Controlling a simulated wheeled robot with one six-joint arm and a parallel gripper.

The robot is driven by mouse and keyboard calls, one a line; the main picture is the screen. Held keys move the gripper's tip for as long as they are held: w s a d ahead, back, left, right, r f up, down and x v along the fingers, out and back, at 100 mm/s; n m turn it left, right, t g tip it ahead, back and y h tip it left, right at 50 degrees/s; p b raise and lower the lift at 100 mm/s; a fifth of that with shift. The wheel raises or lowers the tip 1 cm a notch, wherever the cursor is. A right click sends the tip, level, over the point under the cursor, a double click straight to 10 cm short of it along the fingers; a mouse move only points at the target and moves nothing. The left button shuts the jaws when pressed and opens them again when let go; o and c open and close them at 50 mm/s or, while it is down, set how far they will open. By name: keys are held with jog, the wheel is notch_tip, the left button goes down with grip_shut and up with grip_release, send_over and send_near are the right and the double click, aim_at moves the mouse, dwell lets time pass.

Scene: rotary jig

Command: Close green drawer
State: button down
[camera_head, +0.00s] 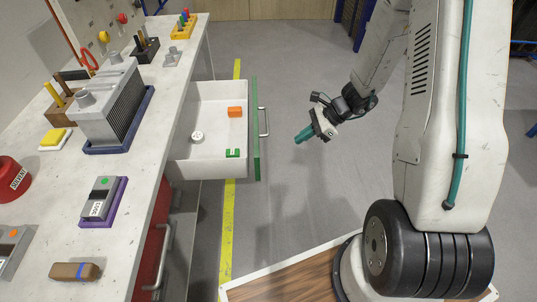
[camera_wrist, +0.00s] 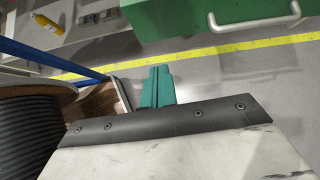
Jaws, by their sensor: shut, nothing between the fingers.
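The green drawer (camera_head: 255,132) stands pulled out from the workbench in the head view. Its front is green with a pale bar handle (camera_head: 264,122). Inside lie an orange block (camera_head: 235,112), a small green piece (camera_head: 233,153) and a round white part (camera_head: 197,137). My gripper (camera_head: 304,135) is shut and empty, to the right of the drawer front and apart from it. In the wrist view, my teal fingers (camera_wrist: 157,87) are together, and the green front (camera_wrist: 190,20) with its handle (camera_wrist: 255,22) shows at the top.
A workbench (camera_head: 145,190) with a finned grey unit (camera_head: 108,105), a purple-based device (camera_head: 103,200) and a brown block (camera_head: 75,271) runs along the left. A red drawer (camera_head: 150,245) sits nearer, with its own handle. Open floor with a yellow line (camera_head: 228,230) lies around my gripper.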

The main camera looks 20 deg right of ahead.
jog(key=w+a+r+x, duration=0.1)
jog(key=x, duration=1.2)
jog(key=shift+a+m, duration=0.15)
jog(key=shift+m, duration=0.15)
jog(key=shift+a, duration=0.1)
